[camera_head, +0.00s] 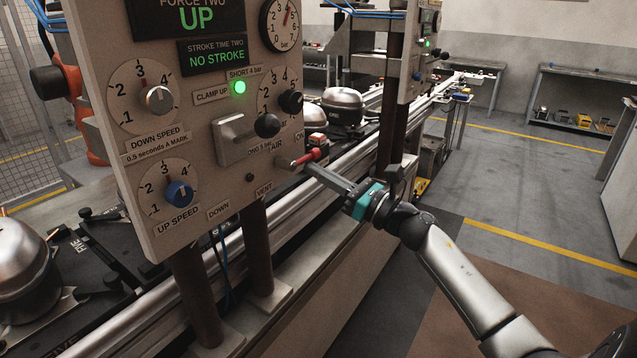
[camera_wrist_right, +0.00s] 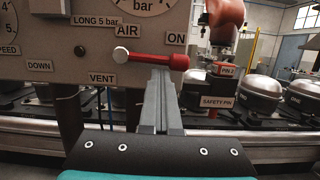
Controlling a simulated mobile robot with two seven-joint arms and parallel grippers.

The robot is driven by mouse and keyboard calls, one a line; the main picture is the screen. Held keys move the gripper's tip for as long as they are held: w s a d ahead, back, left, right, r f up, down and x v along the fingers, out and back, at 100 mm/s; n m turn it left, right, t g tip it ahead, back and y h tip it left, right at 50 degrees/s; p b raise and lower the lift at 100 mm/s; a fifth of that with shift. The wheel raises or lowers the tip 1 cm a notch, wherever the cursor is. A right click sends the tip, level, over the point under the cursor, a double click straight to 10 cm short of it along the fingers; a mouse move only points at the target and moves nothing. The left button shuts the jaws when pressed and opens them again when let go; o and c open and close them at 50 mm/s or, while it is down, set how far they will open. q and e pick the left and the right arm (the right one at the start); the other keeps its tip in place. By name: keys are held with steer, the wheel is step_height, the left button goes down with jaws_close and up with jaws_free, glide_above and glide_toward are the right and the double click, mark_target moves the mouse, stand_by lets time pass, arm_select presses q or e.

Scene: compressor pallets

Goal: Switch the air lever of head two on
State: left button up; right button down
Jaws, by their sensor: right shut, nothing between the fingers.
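The head two panel (camera_head: 150,80) is a beige plate with gauges, knobs and printed labels. Its air lever (camera_head: 308,157) has a red handle on a pale pivot, between the AIR, ON and VENT labels. In the right wrist view the air lever (camera_wrist_right: 160,59) lies about level, its handle pointing right, below the ON label (camera_wrist_right: 176,39) and above the VENT label (camera_wrist_right: 103,78). My right gripper (camera_head: 312,169) is shut and empty, its fingertips just under the red handle; it also shows in the right wrist view (camera_wrist_right: 160,75). I cannot tell whether they touch the handle. My left gripper is out of view.
The blue up speed knob (camera_head: 180,193) is lower left. Metal compressors (camera_wrist_right: 254,95) stand on the line behind. Two dark posts hold the panel. Open floor (camera_head: 510,190) lies to the right.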

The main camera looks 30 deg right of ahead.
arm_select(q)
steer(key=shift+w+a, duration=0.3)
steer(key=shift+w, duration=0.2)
arm_select(e)
steer(key=shift+r, duration=0.15)
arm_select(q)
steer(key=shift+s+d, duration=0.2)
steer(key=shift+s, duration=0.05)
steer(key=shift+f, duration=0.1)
arm_select(e)
steer(key=r+v, duration=0.2)
steer(key=v, duration=1.4)
steer(key=shift+s+d+r, duration=0.25)
steer(key=shift+s, duration=0.3)
